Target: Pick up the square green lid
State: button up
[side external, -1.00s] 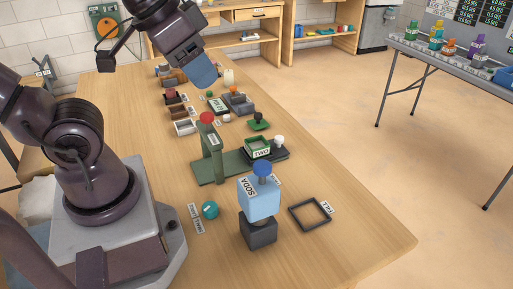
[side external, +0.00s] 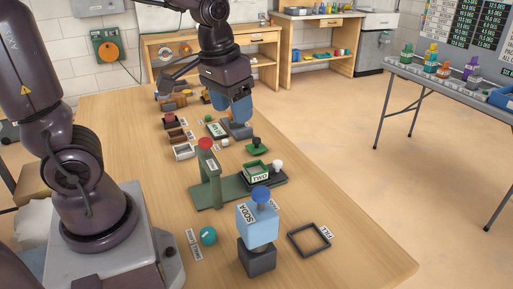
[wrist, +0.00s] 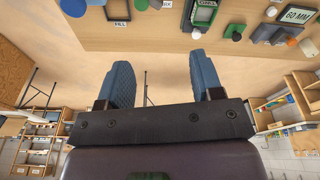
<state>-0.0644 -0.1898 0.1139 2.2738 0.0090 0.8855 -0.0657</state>
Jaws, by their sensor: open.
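The square green lid (side external: 258,149) lies on the table in the side view, with a dark knob on top. In the wrist view the green lid (wrist: 232,30) shows near the top edge. My gripper (side external: 238,106) has blue fingers and hangs above the table, beyond the lid and up-left of it in the side view, apart from it. In the wrist view my gripper (wrist: 165,78) is open, with nothing between its fingers.
A light blue SODA block (side external: 258,228) and a dark square frame (side external: 309,240) are nearer. Several small items lie beyond; the table's right side is clear.

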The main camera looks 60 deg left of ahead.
jog(key=w+a+f+n+g, duration=0.2)
jog(key=w+a+f+n, duration=0.2)
jog(key=w+a+f, duration=0.25)
jog(key=n+y, duration=0.4)
jog(key=n, duration=0.8)
send_near(256, 138)
jog(key=x, duration=0.4)
jog(key=shift+s+d+f, duration=0.1)
jog(key=shift+d+f, duration=0.05)
jog(key=shift+f, duration=0.2)
jog(key=shift+x, duration=2.8)
jog(key=shift+r, duration=0.1)
jog(key=c, duration=1)
